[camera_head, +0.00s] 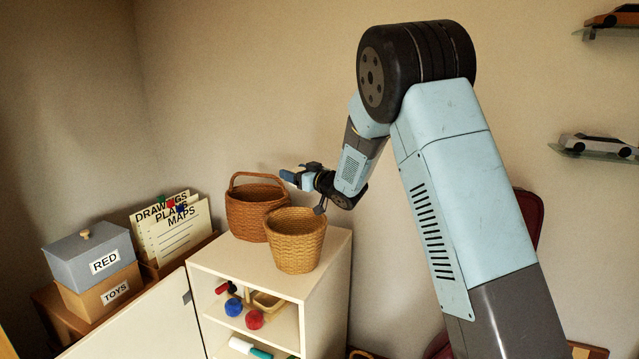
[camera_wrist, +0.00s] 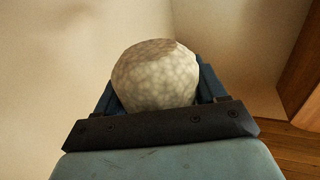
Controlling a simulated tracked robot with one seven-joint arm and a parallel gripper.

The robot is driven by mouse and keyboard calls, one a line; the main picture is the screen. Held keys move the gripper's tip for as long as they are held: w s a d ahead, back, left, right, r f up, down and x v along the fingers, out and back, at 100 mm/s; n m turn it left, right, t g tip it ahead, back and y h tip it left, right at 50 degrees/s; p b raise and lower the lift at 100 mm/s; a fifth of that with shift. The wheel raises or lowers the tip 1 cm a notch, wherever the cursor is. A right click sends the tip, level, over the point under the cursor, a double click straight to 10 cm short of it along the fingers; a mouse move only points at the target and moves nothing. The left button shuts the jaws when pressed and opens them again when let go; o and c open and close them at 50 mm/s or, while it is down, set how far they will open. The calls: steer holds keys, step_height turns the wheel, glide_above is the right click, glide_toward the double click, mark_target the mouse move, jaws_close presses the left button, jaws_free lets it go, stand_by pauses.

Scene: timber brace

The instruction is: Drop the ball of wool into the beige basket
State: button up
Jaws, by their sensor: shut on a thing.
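My gripper (camera_wrist: 157,85) is shut on the pale, mottled ball of wool (camera_wrist: 154,72), which sits between the blue fingers in the wrist view. In the head view my gripper (camera_head: 297,177) is above and behind the baskets, near the wall; the ball cannot be made out there. The beige basket (camera_head: 296,246), woven and lighter in colour, stands upright at the front of the white cabinet top. My gripper is above its rim level and apart from it. The bottom of its inside is hidden.
A browner basket (camera_head: 246,216) with a raised handle stands close behind and left of the beige one. The white cabinet (camera_head: 325,290) has open shelves with a blue ball (camera_head: 233,307) and a red ball (camera_head: 254,319). Labelled boxes (camera_head: 92,262) stand at left.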

steer(key=shift+f, duration=2.75)
steer(key=o, duration=1.1)
steer(key=shift+d, duration=0.1)
steer(key=v, duration=1.3)
steer(key=shift+s+d, duration=0.25)
